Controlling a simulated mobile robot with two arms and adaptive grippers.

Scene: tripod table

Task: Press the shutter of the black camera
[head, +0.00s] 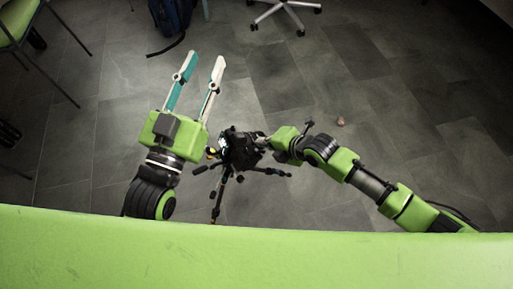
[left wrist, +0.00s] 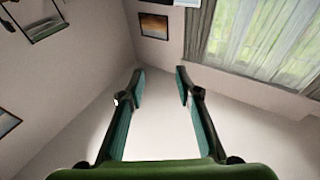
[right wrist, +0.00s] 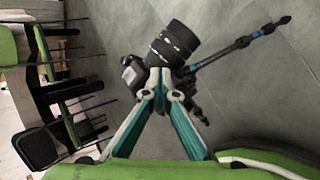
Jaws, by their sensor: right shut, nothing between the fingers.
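The black camera (head: 240,150) sits on a dark tripod (head: 216,207) in the middle of the head view. In the right wrist view its big lens (right wrist: 173,45) points up and to the right, and its body (right wrist: 132,72) lies to the left of the fingertips. My right gripper (right wrist: 161,76) is shut and empty, its tips at the camera. They overlap it in the picture; I cannot tell whether they touch, and I cannot make out the shutter. My left gripper (head: 206,60) is open and empty, apart from the camera; it also shows in the left wrist view (left wrist: 160,77).
One tripod leg (right wrist: 245,44) sticks out to the right in the right wrist view. A blue backpack (head: 172,14), a wheeled chair base (head: 285,12) and a green chair (head: 17,20) stand further off. A small brownish object (head: 341,121) lies on open grey floor.

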